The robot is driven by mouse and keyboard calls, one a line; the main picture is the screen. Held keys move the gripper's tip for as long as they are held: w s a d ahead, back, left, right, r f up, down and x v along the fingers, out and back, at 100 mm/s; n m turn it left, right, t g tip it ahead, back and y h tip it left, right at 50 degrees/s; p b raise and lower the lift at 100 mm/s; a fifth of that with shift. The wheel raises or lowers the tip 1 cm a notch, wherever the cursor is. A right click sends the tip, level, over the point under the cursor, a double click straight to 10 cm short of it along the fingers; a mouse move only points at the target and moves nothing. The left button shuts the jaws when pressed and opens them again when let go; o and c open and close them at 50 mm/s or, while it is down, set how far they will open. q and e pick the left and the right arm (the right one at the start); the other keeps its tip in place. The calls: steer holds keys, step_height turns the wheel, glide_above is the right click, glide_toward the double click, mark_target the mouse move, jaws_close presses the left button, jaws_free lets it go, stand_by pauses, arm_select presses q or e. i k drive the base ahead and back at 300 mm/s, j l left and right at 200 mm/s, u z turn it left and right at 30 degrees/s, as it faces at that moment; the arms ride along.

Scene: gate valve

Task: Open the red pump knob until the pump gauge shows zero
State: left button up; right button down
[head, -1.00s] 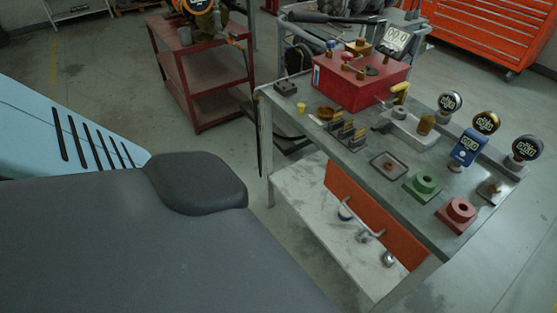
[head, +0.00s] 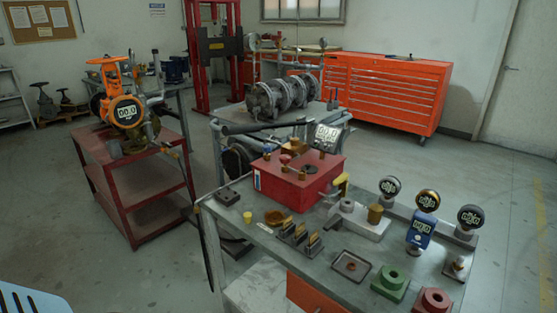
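The red pump box (head: 298,182) stands on the back left part of the grey workbench (head: 345,240). Several small knobs and fittings sit on its top, and a small reddish knob (head: 285,159) is among them. It is too small to tell how far it is turned. A tilted digital gauge (head: 327,135) rises at the back of the box. Its digits look like zeros, but they are too small to read surely. Neither of my grippers is in view.
A red cart (head: 133,185) with an orange gate valve (head: 118,108) stands at left. Several round gauges (head: 428,200), green (head: 391,282) and red (head: 432,301) blocks, and a small tray (head: 351,266) lie on the bench. An orange tool cabinet (head: 385,95) stands behind. Floor at right is clear.

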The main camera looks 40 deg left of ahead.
mark_target(284, 159)
steer(key=i+j, duration=0.1)
steer(key=j, duration=0.4)
steer(key=i+j, duration=0.1)
steer(key=j, duration=0.35)
steer(key=i+j, duration=0.1)
steer(key=j, duration=0.4)
steer(key=i+j+z, duration=0.1)
steer(key=j, duration=0.35)
steer(key=i+j, duration=0.1)
steer(key=j, duration=0.4)
